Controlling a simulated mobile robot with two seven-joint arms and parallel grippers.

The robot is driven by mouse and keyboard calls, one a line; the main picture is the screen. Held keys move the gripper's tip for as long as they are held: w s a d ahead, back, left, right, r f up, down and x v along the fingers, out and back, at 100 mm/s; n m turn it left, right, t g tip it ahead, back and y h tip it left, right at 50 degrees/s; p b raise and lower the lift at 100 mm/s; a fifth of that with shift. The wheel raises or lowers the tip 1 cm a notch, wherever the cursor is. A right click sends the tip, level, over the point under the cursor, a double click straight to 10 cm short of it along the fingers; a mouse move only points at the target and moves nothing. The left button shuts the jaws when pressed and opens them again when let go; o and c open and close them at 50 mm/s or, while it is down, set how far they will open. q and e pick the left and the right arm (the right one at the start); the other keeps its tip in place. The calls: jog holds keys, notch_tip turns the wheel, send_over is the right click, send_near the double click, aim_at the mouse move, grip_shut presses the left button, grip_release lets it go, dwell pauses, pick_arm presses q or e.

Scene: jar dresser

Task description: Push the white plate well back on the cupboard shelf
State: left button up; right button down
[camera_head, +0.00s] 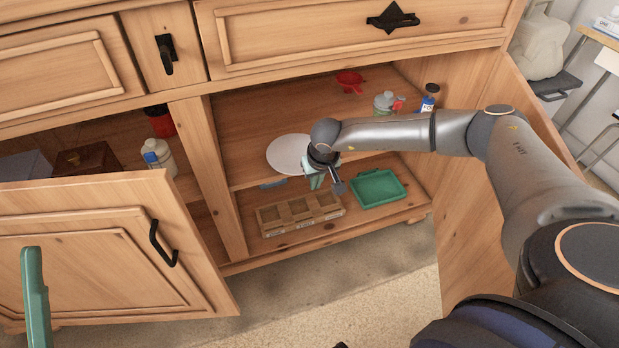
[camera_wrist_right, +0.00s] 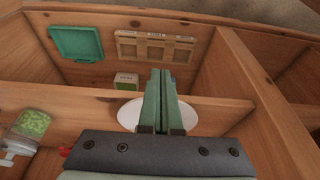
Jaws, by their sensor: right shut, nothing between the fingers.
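The white plate (camera_head: 288,152) lies on the upper cupboard shelf (camera_head: 240,130), near its front edge and towards the left. In the right wrist view the plate (camera_wrist_right: 129,115) is partly hidden behind my right fingers. My right gripper (camera_head: 317,179) is at the plate's right front side in the head view, shut and empty; its fingers (camera_wrist_right: 162,85) are together in the wrist view. I cannot tell whether they touch the plate. A green finger of my left gripper (camera_head: 36,295) shows at the lower left, outside the cupboard; its opening does not show.
A red item (camera_head: 350,82), a jar (camera_head: 385,103) and a dark bottle (camera_head: 429,98) stand on the shelf at the back and right. Below are a wooden crate (camera_head: 300,212) and a green tray (camera_head: 378,188). A divider (camera_head: 208,165) bounds the left. The shelf behind the plate looks clear.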

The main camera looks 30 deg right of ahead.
pick_arm(q)
notch_tip(320, 180, down, 2)
jog(key=shift+w+f+b, duration=0.1)
jog(key=shift+f+b, duration=0.05)
jog(key=shift+b, duration=0.65)
pick_arm(e)
jog(key=w, duration=0.1)
jog(key=w+f, duration=0.1)
jog(key=w, duration=0.1)
jog(key=w+d, duration=0.1)
jog(key=shift+w+f, duration=0.25)
jog(key=shift+f, duration=0.15)
pick_arm(q)
jog(key=shift+d, duration=0.1)
pick_arm(e)
jog(key=shift+w, duration=0.1)
